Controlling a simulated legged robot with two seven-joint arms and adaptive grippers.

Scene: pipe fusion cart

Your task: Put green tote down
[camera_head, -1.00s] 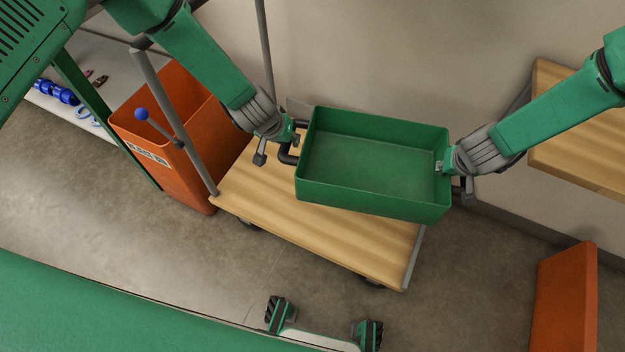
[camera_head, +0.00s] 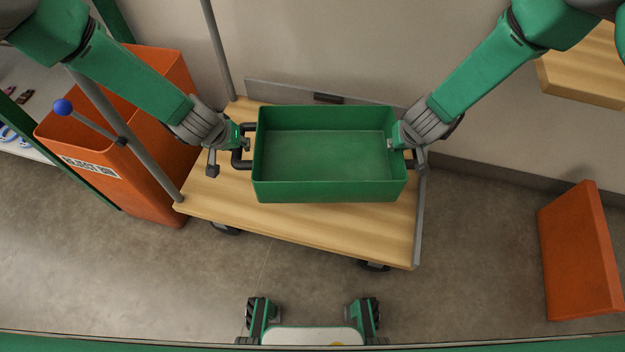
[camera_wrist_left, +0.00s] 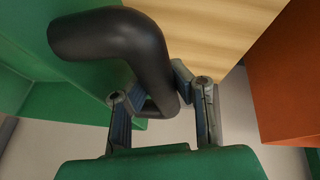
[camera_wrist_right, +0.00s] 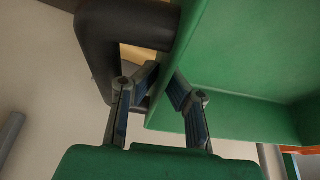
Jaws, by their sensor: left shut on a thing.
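The green tote (camera_head: 330,191) is an empty open box, roughly level, over the wooden deck of the cart (camera_head: 330,230). I cannot tell whether its bottom touches the deck. My left gripper (camera_head: 243,146) is shut on the black handle at the tote's left side; this handle (camera_wrist_left: 110,40) passes between the fingers in the left wrist view. My right gripper (camera_head: 398,146) is at the tote's right end. In the right wrist view its fingers (camera_wrist_right: 162,82) are close about the tote's edge beside the black handle (camera_wrist_right: 130,25); their grip is unclear.
An orange reject bin (camera_head: 150,190) stands left of the cart, with a blue-knobbed lever (camera_head: 63,107) before it. Grey posts rise at the cart's left end. An orange panel (camera_head: 580,250) stands at right, below a wooden shelf (camera_head: 585,70). Floor in front is clear.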

